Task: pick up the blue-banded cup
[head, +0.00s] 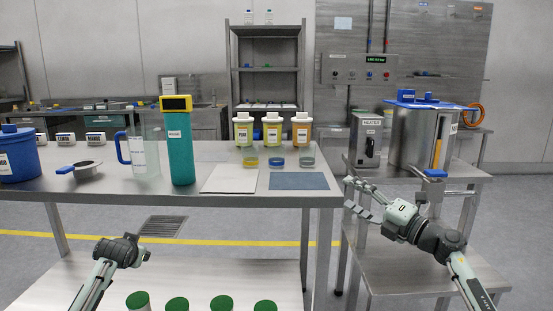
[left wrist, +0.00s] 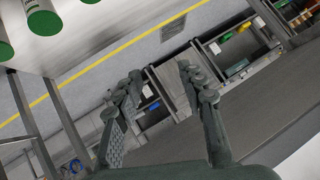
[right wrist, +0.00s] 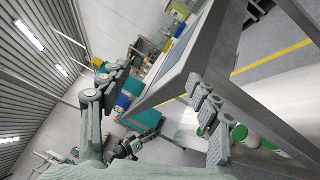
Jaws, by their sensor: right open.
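The blue-banded cup (head: 277,162) is a small clear cup with a blue band. My right gripper (head: 360,198) is open and empty, just off the table's right end, in front and to the right of the cup. Its spread fingers also show in the right wrist view (right wrist: 158,78). My left gripper (head: 138,250) is low in front of the table, far from the cup. Its fingers are apart and empty in the left wrist view (left wrist: 160,78).
Several labelled bottles (head: 272,130) stand behind the cups. The blue-grey mat (head: 300,181) and a white board (head: 229,179) lie in front. A teal bottle (head: 180,150) and a clear jug (head: 148,155) stand left. A steel tank (head: 420,138) stands on the right-hand stand.

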